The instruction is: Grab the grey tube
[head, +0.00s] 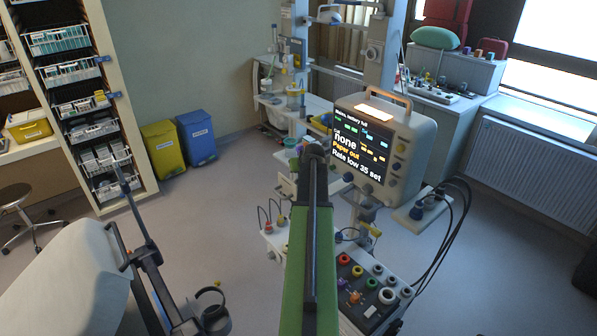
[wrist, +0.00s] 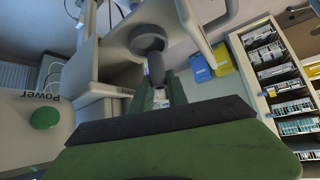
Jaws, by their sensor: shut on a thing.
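In the wrist view a short dark grey tube (wrist: 156,68) stands out from a round grey ring-shaped part at its upper end. My gripper (wrist: 160,97) shows in the wrist view with its green and dark parts at the tube's lower end, and it is shut on the tube. The exact contact is small and partly hidden behind the dark bar in front. In the head view my green arm reaches up the middle of the picture and hides the grip; I cannot make out the tube for certain there.
A monitor (head: 372,150) stands close right of my arm, with a panel of coloured knobs (head: 368,290) below it. Dark cables (head: 447,225) hang at the right. A stretcher (head: 65,280) is at lower left. Yellow (head: 162,149) and blue (head: 197,138) bins stand by the wall. Floor between is clear.

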